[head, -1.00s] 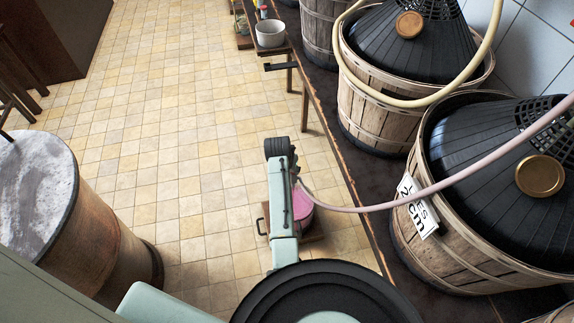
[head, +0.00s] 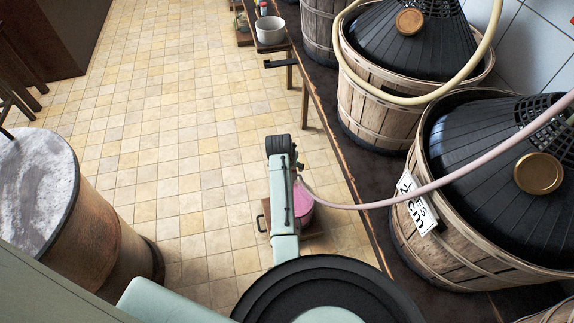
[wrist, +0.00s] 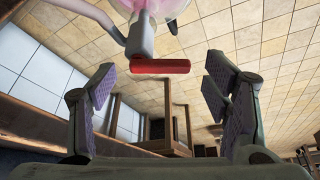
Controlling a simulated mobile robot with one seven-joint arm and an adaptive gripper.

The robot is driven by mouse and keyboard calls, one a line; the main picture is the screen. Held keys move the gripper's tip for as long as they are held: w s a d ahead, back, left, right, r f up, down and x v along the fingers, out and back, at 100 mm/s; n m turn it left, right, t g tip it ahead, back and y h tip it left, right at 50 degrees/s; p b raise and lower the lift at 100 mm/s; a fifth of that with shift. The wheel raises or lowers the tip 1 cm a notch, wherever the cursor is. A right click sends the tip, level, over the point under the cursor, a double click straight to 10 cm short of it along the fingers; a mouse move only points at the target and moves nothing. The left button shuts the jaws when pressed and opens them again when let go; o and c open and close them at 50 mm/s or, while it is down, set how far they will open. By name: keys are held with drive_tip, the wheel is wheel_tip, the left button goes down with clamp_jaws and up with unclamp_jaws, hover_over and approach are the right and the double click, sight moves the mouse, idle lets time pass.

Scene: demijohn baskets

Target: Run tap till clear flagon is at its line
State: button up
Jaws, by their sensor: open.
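A clear vessel with pink liquid (head: 303,208), seemingly the flagon, stands low beside the bench, partly hidden behind my arm. Its line is not visible to me. A clear round vessel with a pink tint (wrist: 172,10) also shows at the top of the wrist view, cut off by the frame. In front of it is a grey tap body (wrist: 141,38) with a red crossbar handle (wrist: 159,66). My gripper (wrist: 160,74) is open, with one finger on each side of the handle and gaps between. In the head view the fingers and tap are hidden.
A pale pink hose (head: 430,188) runs from the right toward the vessel. Basketed demijohns (head: 480,225) line the dark bench (head: 355,150) at right. A barrel (head: 95,215) stands at left. The tiled floor (head: 190,110) between is clear.

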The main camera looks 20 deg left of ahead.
drive_tip(key=v, duration=1.2)
